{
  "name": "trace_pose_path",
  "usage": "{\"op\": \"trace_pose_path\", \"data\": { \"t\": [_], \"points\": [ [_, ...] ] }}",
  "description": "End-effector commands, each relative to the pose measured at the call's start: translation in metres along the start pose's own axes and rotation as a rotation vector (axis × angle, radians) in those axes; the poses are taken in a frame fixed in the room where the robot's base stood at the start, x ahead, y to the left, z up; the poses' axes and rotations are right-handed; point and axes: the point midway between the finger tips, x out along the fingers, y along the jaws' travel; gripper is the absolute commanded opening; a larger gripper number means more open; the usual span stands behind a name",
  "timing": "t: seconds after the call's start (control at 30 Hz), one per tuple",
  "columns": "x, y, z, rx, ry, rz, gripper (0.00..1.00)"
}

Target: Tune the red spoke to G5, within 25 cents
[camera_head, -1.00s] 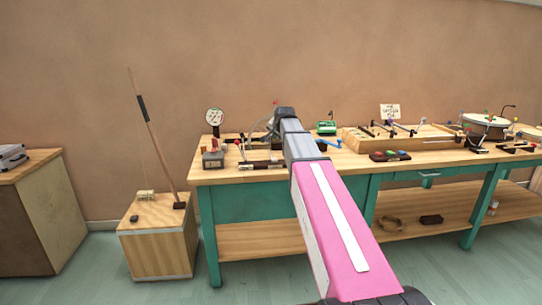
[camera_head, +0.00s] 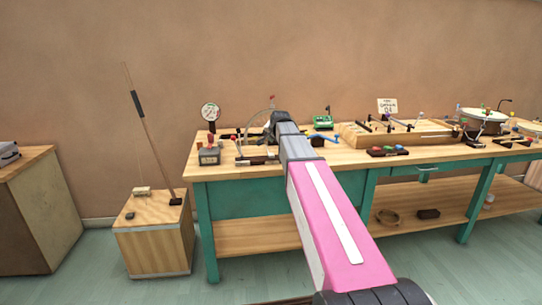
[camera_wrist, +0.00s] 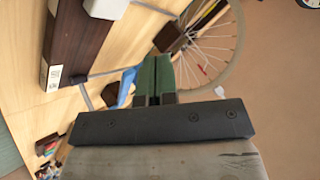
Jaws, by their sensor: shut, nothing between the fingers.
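A spoked wheel (camera_wrist: 236,62) shows at the upper right of the wrist view, with thin pale spokes inside a grey rim. A small red mark shows among the spokes, but I cannot clearly tell the red spoke along its length. In the head view, the wheel's thin rim (camera_head: 249,117) arches behind my wrist at the left part of the bench, with a small red tip above it. My gripper (camera_wrist: 155,62) has its green fingers together, empty, just left of the wheel's spokes. I cannot tell whether they touch anything. My arm hides part of the wheel in the head view.
A round dial (camera_head: 210,112) stands at the bench's left end behind a small grey box (camera_head: 208,156). A dark wooden block (camera_wrist: 92,42) lies left of my fingers in the wrist view. A green device (camera_head: 322,122) and a wooden tray (camera_head: 350,138) stand right of my arm.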

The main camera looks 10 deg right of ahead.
Motion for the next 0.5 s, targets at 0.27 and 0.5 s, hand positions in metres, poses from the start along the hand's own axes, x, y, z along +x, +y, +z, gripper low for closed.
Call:
{"op": "trace_pose_path", "data": {
  "t": [0.27,0.5],
  "points": [
    [0.022,0.016,0.016,0.0,-0.001,0.0,0.0],
    [0.03,0.022,0.022,0.0,0.001,0.0,0.0]
  ]
}}
